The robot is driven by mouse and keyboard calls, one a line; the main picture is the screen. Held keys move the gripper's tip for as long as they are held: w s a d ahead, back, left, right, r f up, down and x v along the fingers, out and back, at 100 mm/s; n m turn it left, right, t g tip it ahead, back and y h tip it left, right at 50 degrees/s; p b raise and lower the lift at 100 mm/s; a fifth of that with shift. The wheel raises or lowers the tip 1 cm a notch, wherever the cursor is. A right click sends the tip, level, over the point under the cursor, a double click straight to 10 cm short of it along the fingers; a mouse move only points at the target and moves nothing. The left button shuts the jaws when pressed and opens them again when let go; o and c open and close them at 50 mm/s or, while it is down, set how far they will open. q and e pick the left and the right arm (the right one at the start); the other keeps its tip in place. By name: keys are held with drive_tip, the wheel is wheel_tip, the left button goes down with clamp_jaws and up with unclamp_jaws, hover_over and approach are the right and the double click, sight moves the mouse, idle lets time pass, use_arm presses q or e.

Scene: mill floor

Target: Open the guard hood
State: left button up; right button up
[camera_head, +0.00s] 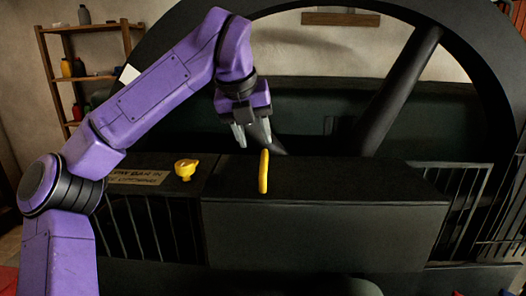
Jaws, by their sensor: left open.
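The guard hood (325,235) is a black box-shaped cover in the middle of the head view, and it looks closed. A yellow bar handle (264,172) stands at its upper front edge, left of the hood's middle. A yellow knob or latch (186,168) sits on the dark surface to the left of the hood, beside a label (136,177) with lettering only partly readable. My left gripper (254,134) is open, pointing down just above and behind the yellow handle, apart from it as far as I can see. My right gripper is not in view.
A large black wheel with thick spokes (400,90) rises behind the hood. Barred railings (462,200) flank the hood on both sides. A wooden shelf (88,78) with bottles stands against the wall at the back left.

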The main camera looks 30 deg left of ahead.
sight(264, 158)
use_arm(q)
drive_tip(key=x, duration=0.6)
drive_tip(key=shift+w+f, duration=0.15)
drive_tip(key=shift+w, duration=0.45)
drive_tip(key=shift+s, duration=0.4)
drive_tip(key=shift+w, duration=0.2)
clamp_jaws()
